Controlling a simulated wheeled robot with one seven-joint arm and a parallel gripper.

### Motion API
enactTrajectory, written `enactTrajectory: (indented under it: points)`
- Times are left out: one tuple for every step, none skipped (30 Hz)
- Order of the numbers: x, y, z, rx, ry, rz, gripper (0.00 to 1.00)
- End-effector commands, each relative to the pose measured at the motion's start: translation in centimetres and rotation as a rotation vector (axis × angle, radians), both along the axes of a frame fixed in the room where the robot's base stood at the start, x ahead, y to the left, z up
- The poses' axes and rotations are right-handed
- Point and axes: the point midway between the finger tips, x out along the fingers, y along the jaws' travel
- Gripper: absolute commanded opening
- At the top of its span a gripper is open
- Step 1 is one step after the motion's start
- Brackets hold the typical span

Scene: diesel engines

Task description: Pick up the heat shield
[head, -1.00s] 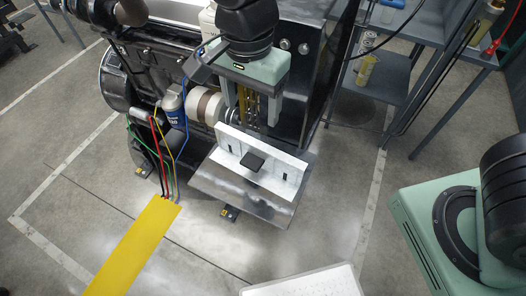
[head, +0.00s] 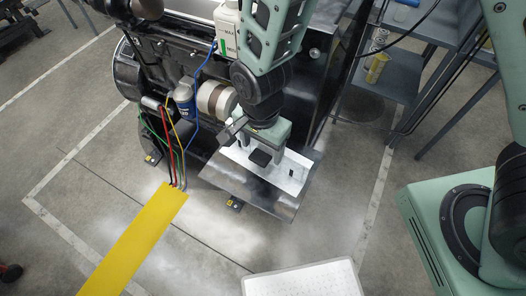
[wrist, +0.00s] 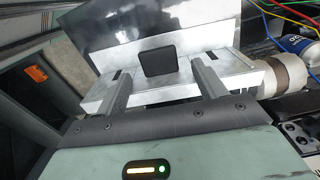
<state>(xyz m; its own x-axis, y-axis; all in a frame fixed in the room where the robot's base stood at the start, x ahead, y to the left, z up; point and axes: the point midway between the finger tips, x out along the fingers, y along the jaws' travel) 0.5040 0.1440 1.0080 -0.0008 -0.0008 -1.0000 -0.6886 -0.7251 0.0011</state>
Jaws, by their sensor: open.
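The heat shield (head: 245,190) is a shiny bent metal sheet at the front end of the engine, with a pale upright band and a black tab (head: 260,157). In the wrist view the shield (wrist: 150,25) fills the top middle, and its black tab (wrist: 159,62) stands out from the pale band. My gripper (head: 262,150) is over the pale band, pointing down. In the wrist view my gripper (wrist: 160,68) is open, one finger to each side of the tab, with gaps between. Whether the fingertips touch the band is unclear.
The dark engine (head: 170,65) stands behind, with a blue-white filter (head: 186,98), a beige cylinder (head: 216,98) and coloured cables near the shield. A yellow floor strip (head: 135,240) lies front left. A grey shelf cart (head: 400,75) stands at right. Floor in front is mostly clear.

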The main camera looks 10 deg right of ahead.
Motion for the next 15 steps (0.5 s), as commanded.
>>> enactTrajectory:
  points:
    - [-0.1, 0.0, -0.5, -0.002, 0.003, 0.0, 0.7]
    - [0.0, 0.0, -0.9, -0.002, 0.002, 0.0, 0.7]
    - [0.0, 0.0, -1.3, -0.001, 0.001, 0.0, 0.7]
    - [0.0, 0.0, -1.5, -0.001, 0.001, 0.0, 0.7]
    - [0.0, 0.0, -1.8, -0.001, 0.001, 0.0, 0.7]
    - [0.0, 0.0, -2.0, -0.001, 0.001, 0.0, 0.7]
    - [0.0, 0.0, -2.1, 0.0, 0.0, 0.0, 0.7]
    - [0.0, 0.0, -2.2, 0.0, 0.0, 0.0, 0.7]
    - [0.0, 0.0, -2.3, 0.001, -0.001, 0.0, 0.7]
    - [0.0, 0.1, -2.3, 0.001, -0.001, 0.0, 0.7]
    - [0.0, 0.1, -2.3, 0.001, -0.001, 0.0, 0.7]
    - [0.0, 0.1, -2.3, 0.001, -0.001, 0.0, 0.7]
    - [0.0, 0.1, -2.3, 0.001, -0.001, 0.0, 0.7]
    - [0.0, 0.1, -2.3, 0.001, -0.001, 0.0, 0.7]
    - [0.0, 0.0, -2.3, 0.001, -0.001, 0.0, 0.67]
